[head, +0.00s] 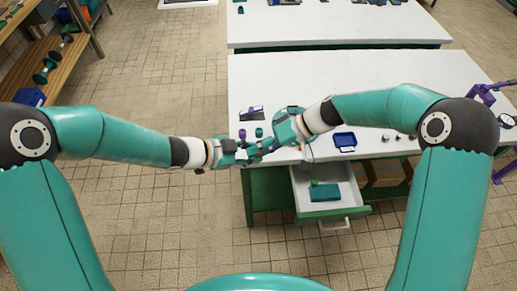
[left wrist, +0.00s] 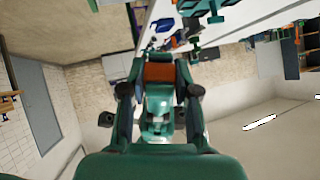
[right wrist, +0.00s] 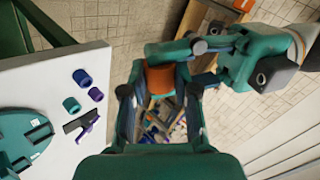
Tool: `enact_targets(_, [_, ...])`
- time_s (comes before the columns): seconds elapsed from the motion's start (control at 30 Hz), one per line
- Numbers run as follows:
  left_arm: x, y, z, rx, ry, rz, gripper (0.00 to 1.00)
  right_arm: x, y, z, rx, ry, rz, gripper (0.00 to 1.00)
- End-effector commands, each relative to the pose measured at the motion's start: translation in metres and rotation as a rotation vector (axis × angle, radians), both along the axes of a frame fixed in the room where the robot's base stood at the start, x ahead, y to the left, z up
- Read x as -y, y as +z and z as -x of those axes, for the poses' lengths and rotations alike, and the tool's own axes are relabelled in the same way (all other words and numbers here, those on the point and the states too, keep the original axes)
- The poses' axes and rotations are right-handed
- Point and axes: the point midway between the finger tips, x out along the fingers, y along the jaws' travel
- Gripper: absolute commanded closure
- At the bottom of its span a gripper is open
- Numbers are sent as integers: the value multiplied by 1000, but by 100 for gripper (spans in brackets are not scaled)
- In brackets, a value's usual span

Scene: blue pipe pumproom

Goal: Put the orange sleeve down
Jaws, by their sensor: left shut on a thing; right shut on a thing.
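The orange sleeve shows between the fingers of my right gripper in the right wrist view (right wrist: 160,78). It also shows between the fingers of my left gripper in the left wrist view (left wrist: 159,73). My left gripper (head: 250,152) and my right gripper (head: 272,146) meet at the near left edge of the white table (head: 400,85). Both are shut on the sleeve, from different sides, and hold it in the air. In the head view the grippers mostly hide the sleeve.
Small purple and teal sleeves (right wrist: 82,77) and a dark bracket (right wrist: 80,125) stand near the table's left edge. A teal round device (right wrist: 25,135) is close by. A blue tray (head: 345,141) lies farther right. An open drawer (head: 320,185) juts out below. The table's middle is clear.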

Motion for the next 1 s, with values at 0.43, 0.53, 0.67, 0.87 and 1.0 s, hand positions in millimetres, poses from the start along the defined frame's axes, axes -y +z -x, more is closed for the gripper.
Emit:
enact_targets(0.43, [0, -1, 0, -2, 0, -1, 40, -1, 1, 1, -2, 4, -4, 100])
enact_targets(0.53, [-1, 1, 1, -1, 1, -1, 40, -1, 1, 1, -2, 3, -4, 100])
enact_targets(0.67, [-9, 7, 4, 1, 2, 0, 40, -1, 1, 1, -1, 3, -3, 100])
enact_targets(0.87, [-35, 27, 16, 3, 4, -1, 40, -1, 1, 1, -1, 3, -3, 100])
enact_targets(1.0, [-56, 43, 27, 2, 5, 0, 40, -1, 1, 1, -1, 3, -3, 100])
